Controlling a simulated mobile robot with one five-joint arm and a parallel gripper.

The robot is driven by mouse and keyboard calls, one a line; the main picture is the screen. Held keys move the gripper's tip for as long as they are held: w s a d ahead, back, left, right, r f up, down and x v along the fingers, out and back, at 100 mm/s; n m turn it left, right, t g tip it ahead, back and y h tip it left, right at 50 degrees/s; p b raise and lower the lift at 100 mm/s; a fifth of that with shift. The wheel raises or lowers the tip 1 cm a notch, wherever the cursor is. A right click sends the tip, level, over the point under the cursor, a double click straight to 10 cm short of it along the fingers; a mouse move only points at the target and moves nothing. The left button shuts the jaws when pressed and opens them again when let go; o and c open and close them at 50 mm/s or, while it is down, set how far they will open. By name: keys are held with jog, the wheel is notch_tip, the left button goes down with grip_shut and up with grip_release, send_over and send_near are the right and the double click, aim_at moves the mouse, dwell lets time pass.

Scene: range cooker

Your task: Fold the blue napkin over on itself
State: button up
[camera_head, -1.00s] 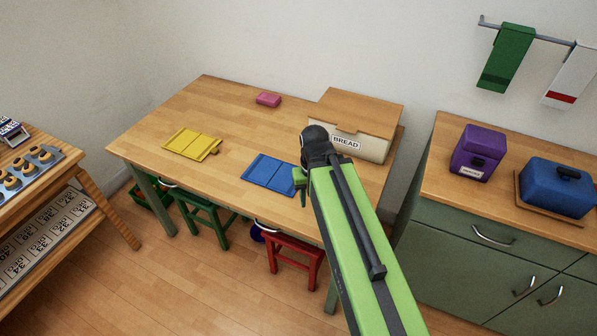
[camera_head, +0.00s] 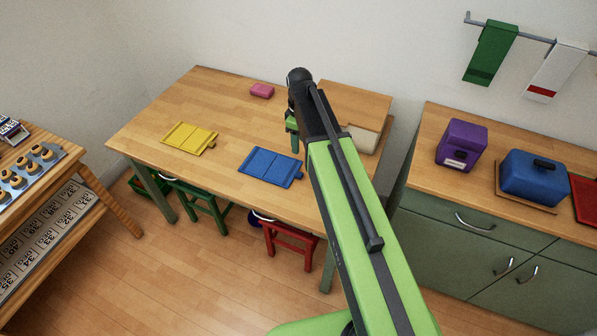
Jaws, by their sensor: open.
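The blue napkin (camera_head: 268,167) lies flat on the wooden table (camera_head: 215,105), near its front edge and right of the middle. Crease-like lines cross it and a small tab shows at its right end. My gripper (camera_head: 292,141) is at the end of my green and black arm, above the table by the napkin's far right corner. It points down and looks apart from the napkin, with nothing seen in it. The gap between its fingers is too small to make out.
A yellow napkin (camera_head: 189,138) lies to the left on the table. A pink block (camera_head: 262,91) sits at the back. Green (camera_head: 205,201) and red (camera_head: 289,240) stools stand under the front edge.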

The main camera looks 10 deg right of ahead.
aim_at(299, 174)
notch_tip(299, 174, down, 17)
jog(key=b, duration=1.5)
jog(key=shift+r+b, duration=0.2)
jog(key=shift+b, duration=0.2)
jog(key=shift+r, duration=0.1)
grip_shut()
